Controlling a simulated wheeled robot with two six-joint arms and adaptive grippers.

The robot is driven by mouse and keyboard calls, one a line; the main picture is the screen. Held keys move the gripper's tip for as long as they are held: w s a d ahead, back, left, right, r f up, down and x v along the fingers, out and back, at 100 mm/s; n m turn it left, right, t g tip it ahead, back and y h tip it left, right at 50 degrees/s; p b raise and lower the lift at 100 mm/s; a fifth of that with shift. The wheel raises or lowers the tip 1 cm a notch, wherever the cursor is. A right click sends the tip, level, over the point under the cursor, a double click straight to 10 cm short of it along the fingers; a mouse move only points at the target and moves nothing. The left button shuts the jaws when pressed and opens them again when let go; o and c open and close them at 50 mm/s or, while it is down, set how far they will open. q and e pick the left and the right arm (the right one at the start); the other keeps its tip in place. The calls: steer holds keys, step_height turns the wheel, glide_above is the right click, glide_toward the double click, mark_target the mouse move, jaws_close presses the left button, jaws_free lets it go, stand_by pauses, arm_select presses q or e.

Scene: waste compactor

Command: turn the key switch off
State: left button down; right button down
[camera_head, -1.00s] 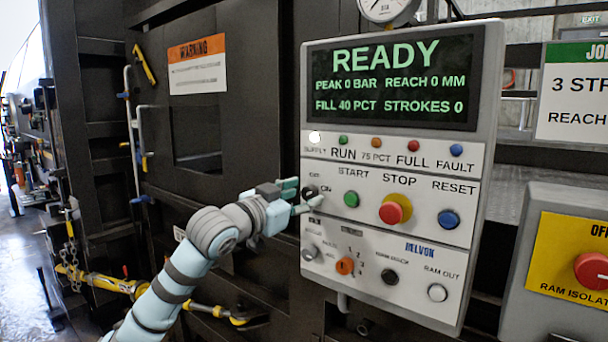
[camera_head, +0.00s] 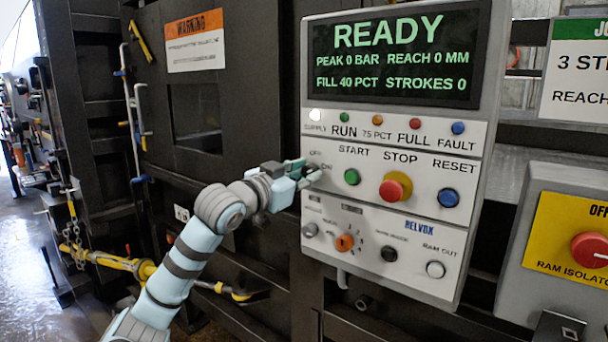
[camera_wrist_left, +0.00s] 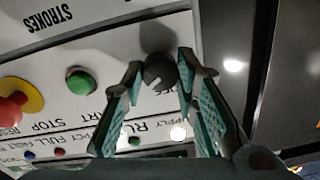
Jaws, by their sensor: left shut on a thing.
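The key switch (camera_wrist_left: 160,72) is a dark round knob on the light grey control panel (camera_head: 330,185). It is marked OFF and ON, left of the green START button (camera_head: 352,177). My left gripper (camera_head: 306,172) reaches it from the left and partly hides it in the head view. In the left wrist view the two teal fingers of my left gripper (camera_wrist_left: 160,80) stand on either side of the knob, shut on it. The display (camera_head: 395,55) reads READY, and the SUPPLY lamp (camera_head: 316,115) is lit white. My right gripper is not in view.
The red STOP button (camera_head: 393,189) with its yellow collar and the blue RESET button (camera_head: 447,197) sit right of START. A yellow isolator box (camera_head: 572,245) with a red knob stands at the right.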

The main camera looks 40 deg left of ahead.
arm_select(q)
steer(key=n, duration=0.5)
steer(key=shift+n, duration=0.4)
steer(key=n, duration=0.5)
steer(key=shift+n, duration=0.3)
steer(key=c, duration=1.2)
jaws_free()
steer(key=shift+c, duration=0.2)
